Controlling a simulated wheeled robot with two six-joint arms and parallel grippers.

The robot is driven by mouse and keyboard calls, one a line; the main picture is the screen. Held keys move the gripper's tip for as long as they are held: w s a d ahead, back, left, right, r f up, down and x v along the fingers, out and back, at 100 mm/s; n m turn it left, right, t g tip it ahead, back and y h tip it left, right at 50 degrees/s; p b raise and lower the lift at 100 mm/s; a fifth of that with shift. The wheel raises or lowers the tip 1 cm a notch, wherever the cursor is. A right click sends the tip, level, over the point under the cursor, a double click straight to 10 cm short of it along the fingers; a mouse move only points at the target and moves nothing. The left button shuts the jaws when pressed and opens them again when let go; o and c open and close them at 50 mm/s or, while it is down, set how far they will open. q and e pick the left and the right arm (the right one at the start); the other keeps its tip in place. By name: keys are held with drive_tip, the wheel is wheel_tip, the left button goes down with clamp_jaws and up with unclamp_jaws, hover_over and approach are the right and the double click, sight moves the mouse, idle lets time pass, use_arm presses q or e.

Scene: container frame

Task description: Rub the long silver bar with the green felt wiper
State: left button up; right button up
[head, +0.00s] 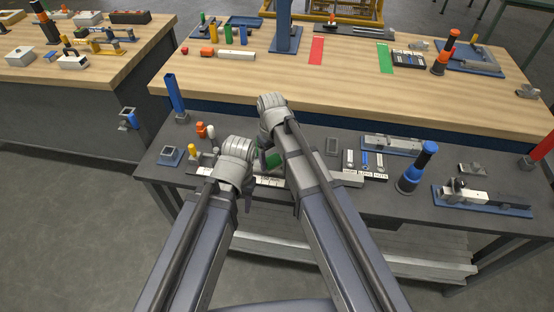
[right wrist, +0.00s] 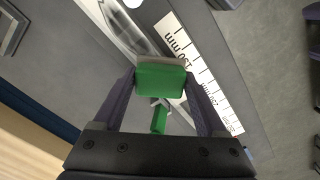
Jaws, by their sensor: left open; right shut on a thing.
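The green felt wiper (right wrist: 160,80) is a green block with a grey layer along its edge, held between the two fingers of my right gripper (right wrist: 162,88). Part of the wiper (head: 272,159) shows in the head view between my arms. The long silver bar (right wrist: 122,30) runs diagonally below the wiper in the right wrist view; I cannot tell whether they touch. In the head view a grey bar end (head: 347,180) shows right of my right arm; my arms hide the rest. My left gripper (head: 247,196) is open, low at the bench's front, its fingers partly hidden.
A white millimetre scale (right wrist: 200,80) lies beside the bar. On the dark bench (head: 310,133) stand a black-and-blue cylinder (head: 418,168), a blue fixture (head: 485,200) at right, and a tall blue post (head: 175,97) at left. A wooden table (head: 350,90) stands behind.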

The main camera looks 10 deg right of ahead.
drive_tip(key=shift+f, duration=0.2)
drive_tip(key=shift+r, duration=0.1)
drive_tip(key=shift+s+d, duration=0.1)
drive_tip(key=shift+d, duration=0.05)
drive_tip(key=shift+s+d, duration=0.25)
drive_tip(key=shift+d, duration=0.65)
drive_tip(key=shift+s+d, duration=0.2)
drive_tip(key=shift+d, duration=0.7)
drive_tip(key=shift+s+d, duration=0.3)
drive_tip(key=shift+d, duration=0.6)
drive_tip(key=shift+s+d, duration=0.25)
drive_tip(key=shift+d, duration=0.65)
drive_tip(key=shift+d, duration=0.1)
drive_tip(key=shift+s+d, duration=0.25)
drive_tip(key=shift+d, duration=0.65)
drive_tip(key=shift+s+d, duration=0.25)
drive_tip(key=shift+d, duration=0.6)
